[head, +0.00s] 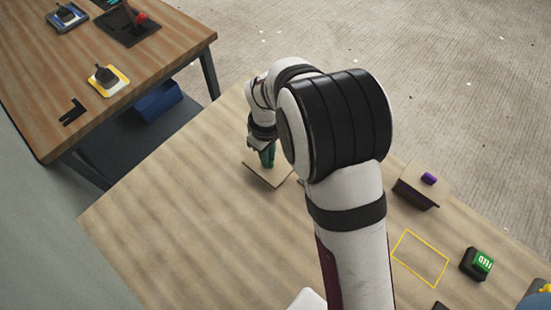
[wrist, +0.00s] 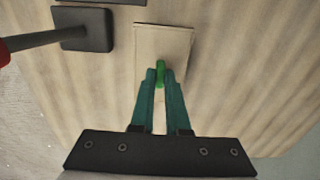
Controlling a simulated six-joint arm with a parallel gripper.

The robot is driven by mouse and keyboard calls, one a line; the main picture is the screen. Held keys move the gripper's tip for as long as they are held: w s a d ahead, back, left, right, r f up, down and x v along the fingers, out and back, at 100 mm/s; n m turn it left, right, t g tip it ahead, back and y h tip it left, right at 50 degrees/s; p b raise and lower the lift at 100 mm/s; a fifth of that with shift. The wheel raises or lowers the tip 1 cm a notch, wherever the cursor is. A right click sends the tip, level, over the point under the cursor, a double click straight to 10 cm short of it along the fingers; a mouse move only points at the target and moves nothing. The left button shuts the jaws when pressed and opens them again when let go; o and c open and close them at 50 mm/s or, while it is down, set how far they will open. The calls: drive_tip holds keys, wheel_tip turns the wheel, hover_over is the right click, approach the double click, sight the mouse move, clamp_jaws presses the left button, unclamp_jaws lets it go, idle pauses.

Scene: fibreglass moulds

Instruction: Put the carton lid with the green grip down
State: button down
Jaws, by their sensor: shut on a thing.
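The carton lid (wrist: 163,43) is a flat, pale tan square with an upright green grip (wrist: 160,73). My gripper (wrist: 160,78) has its teal fingers shut on that grip. In the head view the lid (head: 267,178) shows below my gripper (head: 266,155), near the far left edge of the near table. The lid looks level and close to the tabletop; whether it touches the wood I cannot tell.
A dark block (wrist: 85,29) with a grey, red-ended rod lies beside the lid in the wrist view. A tan lid with a purple grip (head: 429,179), a yellow outline (head: 420,258) and a green-topped black box (head: 474,265) are at right. Another table (head: 150,70) stands apart.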

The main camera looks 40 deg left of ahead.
drive_tip(key=shift+f, duration=1.2)
drive_tip(key=c, duration=0.9)
unclamp_jaws()
drive_tip(key=shift+f, duration=0.1)
